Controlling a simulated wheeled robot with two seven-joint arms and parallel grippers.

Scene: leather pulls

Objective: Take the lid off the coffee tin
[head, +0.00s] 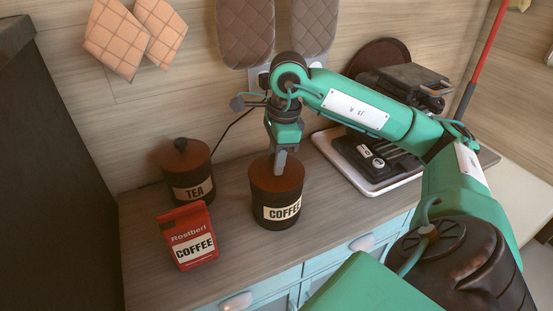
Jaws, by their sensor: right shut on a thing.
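The coffee tin (277,213) is a dark canister with a cream COFFEE label, standing upright on the wooden counter. Its brown wooden lid (261,180) sits on top of the tin. My right gripper (279,170) reaches down from above onto the middle of the lid and is shut; its fingers hide the lid's knob. I cannot see any gap between lid and tin. My left gripper is not in view.
A similar tea tin (189,183) with a knobbed lid stands to the left. A red coffee bag (187,236) stands in front of it. A white tray (331,151) with a black appliance (372,163) is at the right. The counter (152,277) is clear at the front left.

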